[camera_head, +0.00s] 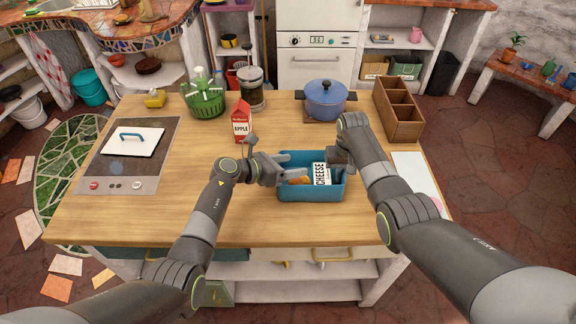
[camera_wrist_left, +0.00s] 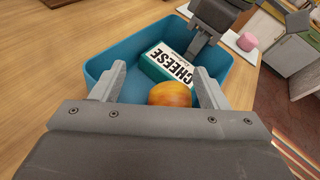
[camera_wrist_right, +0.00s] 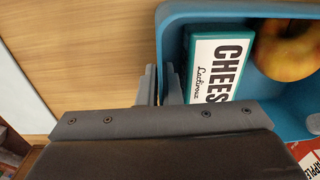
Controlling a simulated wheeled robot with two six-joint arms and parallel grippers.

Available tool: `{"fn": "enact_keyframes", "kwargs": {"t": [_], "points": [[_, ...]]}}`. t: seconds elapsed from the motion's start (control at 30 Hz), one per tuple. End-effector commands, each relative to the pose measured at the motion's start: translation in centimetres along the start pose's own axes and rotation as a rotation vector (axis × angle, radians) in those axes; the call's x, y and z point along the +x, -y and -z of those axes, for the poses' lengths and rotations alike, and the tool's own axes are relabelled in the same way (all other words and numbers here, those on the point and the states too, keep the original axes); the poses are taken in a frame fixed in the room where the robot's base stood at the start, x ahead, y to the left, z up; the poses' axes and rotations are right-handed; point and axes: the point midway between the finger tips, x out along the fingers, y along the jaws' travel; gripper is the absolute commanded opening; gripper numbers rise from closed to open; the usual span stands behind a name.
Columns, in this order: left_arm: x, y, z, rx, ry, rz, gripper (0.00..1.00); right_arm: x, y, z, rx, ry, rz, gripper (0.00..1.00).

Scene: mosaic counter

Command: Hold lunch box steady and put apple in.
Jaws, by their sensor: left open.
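The blue lunch box (camera_head: 312,194) stands on the wooden counter. A white and teal cheese box (camera_head: 321,173) lies inside it and also shows in both wrist views (camera_wrist_left: 168,65) (camera_wrist_right: 218,66). The orange-yellow apple (camera_wrist_left: 170,94) is inside the lunch box beside the cheese; the right wrist view shows it near a corner (camera_wrist_right: 287,45). My left gripper (camera_wrist_left: 159,72) is open over the lunch box, its fingers apart on either side of the apple in its view. My right gripper (camera_wrist_right: 160,88) is closed on the lunch box's side wall, one finger inside and one outside.
A red apple carton (camera_head: 241,122), a green salad spinner (camera_head: 207,100), a French press (camera_head: 251,90) and a blue pot (camera_head: 325,98) stand behind. A wooden divided crate (camera_head: 399,108) is at back right, a cooktop (camera_head: 128,150) at left. The counter's front left is clear.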

Motion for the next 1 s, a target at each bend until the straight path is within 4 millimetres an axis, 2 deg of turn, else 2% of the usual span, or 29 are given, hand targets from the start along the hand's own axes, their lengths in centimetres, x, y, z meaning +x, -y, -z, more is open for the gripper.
{"fn": "enact_keyframes", "kwargs": {"t": [0.03, 0.27, 0.8, 1.0], "points": [[-0.3, -0.4, 2.7, -0.031, -0.040, -0.010, 0.82, 0.0, -0.1, 0.1, -0.001, -0.002, -0.001, 0.00], [-1.6, -0.3, 2.4, -0.026, -0.034, -0.012, 0.82, 0.1, -0.3, 0.1, 0.001, 0.000, -0.004, 0.00], [-7.4, 0.5, 0.6, -0.001, -0.007, -0.008, 0.82, 0.2, -0.6, -0.1, 0.006, 0.003, -0.011, 0.00], [-8.4, 0.8, 0.1, 0.005, 0.000, -0.004, 0.82, 0.2, -0.4, -0.1, 0.003, 0.003, -0.008, 0.00]]}}
